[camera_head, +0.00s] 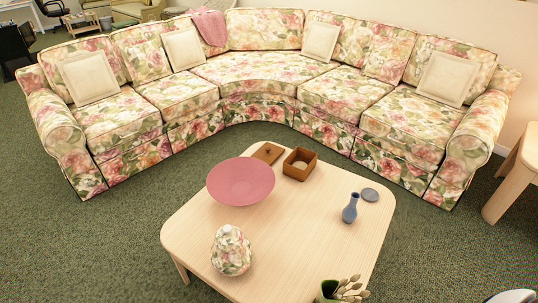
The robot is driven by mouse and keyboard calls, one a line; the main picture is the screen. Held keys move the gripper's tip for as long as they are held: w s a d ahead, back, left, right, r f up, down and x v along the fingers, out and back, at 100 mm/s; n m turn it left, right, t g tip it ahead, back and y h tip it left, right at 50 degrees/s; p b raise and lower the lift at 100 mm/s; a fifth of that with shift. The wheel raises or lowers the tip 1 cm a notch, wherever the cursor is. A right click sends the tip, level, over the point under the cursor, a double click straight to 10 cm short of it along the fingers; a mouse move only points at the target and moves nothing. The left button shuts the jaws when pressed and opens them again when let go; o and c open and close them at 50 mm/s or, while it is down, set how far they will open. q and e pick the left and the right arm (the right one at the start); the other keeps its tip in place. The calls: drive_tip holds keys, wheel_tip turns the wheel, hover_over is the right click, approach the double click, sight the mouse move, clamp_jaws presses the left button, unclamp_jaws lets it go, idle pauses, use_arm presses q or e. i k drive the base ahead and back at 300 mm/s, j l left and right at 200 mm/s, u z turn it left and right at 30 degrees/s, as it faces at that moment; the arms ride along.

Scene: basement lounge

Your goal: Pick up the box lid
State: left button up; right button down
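The box lid (268,153) is a flat brown wooden square with a small dark knob. It lies on the far edge of the light wooden coffee table (300,235), knob side up. The open brown box (300,164) stands just to its right. A wide pink bowl (240,181) is close in front of the lid on the left and seems to overlap its near-left side in the picture. Neither of my grippers shows in the head view.
The table also carries a floral jar (231,251), a blue vase (350,208), a grey disc (370,195) and a potted plant (340,290). A curved floral sofa (270,73) wraps around behind it. Green carpet (120,235) is clear on the left.

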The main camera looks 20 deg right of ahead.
sight(268, 152)
drive_tip(key=i+j+u, duration=0.2)
drive_tip(key=j, duration=0.2)
drive_tip(key=i+j+u, duration=0.35)
drive_tip(key=i+j, duration=0.2)
drive_tip(key=i+j+u, duration=0.2)
drive_tip(key=i, duration=0.35)
drive_tip(key=i+j+u, duration=0.15)
drive_tip(key=i+j, duration=0.15)
drive_tip(key=i, duration=0.15)
drive_tip(key=i+j+u, duration=0.15)
drive_tip(key=i, duration=0.3)
drive_tip(key=i+l+z, duration=0.2)
drive_tip(key=i+z, duration=0.75)
drive_tip(key=i+j+z, duration=0.15)
drive_tip(key=i+z, duration=0.3)
drive_tip(key=i+j+z, duration=0.35)
drive_tip(key=z, duration=0.15)
drive_tip(key=i, duration=0.1)
